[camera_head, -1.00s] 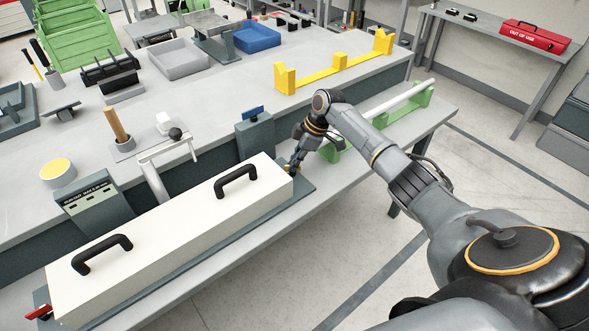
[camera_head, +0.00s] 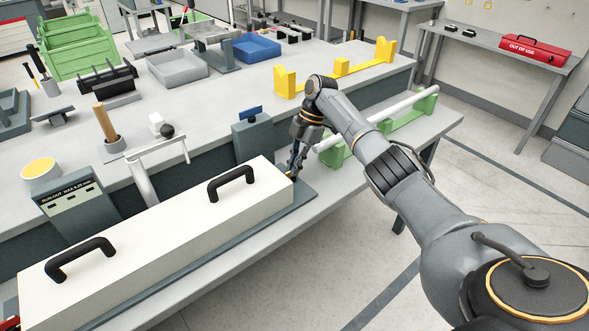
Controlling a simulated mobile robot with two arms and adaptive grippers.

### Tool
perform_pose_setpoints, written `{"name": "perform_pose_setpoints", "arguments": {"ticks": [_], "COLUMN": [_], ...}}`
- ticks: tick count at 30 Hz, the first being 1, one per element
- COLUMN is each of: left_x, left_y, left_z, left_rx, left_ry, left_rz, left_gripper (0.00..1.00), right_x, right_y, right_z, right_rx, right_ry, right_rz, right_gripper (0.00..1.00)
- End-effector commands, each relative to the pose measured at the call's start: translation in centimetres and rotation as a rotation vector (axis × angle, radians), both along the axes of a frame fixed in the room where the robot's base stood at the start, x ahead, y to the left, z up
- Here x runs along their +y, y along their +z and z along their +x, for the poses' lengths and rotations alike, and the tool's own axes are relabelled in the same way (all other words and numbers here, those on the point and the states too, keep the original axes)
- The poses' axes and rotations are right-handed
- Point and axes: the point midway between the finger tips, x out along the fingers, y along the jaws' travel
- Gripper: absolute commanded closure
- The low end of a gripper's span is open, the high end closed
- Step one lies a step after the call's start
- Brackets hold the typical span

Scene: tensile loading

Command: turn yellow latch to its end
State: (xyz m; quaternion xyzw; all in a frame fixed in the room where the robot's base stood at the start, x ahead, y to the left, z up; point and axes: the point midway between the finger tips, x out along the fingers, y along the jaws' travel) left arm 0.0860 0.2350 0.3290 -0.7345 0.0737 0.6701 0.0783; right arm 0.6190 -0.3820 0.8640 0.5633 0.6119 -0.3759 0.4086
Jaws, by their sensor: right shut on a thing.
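The long white box (camera_head: 150,240) with two black handles lies on a dark base plate on the bench's front ledge. My right gripper (camera_head: 294,172) reaches down at the box's right end, fingers close to its upper right corner. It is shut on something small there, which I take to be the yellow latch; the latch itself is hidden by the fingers. A red piece (camera_head: 10,322) shows at the box's left end, cut by the picture edge. My left gripper is not in view.
A dark post with a blue top (camera_head: 251,113) stands just behind the gripper. A green stand (camera_head: 385,128) holding a white rod is to the right. A yellow rack (camera_head: 335,68) sits on the bench behind. A bent grey arm with a black knob (camera_head: 150,160) stands behind the box.

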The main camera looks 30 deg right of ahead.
Motion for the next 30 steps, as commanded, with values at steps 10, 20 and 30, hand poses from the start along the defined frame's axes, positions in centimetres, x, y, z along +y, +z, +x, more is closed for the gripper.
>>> {"name": "perform_pose_setpoints", "arguments": {"ticks": [10, 20, 30], "left_x": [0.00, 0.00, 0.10], "left_y": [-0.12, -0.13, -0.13], "left_z": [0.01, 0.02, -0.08], "left_rx": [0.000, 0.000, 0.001], "left_ry": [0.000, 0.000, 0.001], "left_rz": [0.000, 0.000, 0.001], "left_gripper": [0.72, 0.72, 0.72], "right_x": [-0.02, -0.02, -0.38], "right_y": [0.05, 0.02, 0.94], "right_z": [0.03, 0.02, 0.12], "right_rx": [-0.001, -0.001, -0.002], "right_ry": [0.013, 0.012, 0.010], "right_rz": [-0.002, -0.002, -0.001], "right_gripper": [1.00, 0.72, 0.72]}}
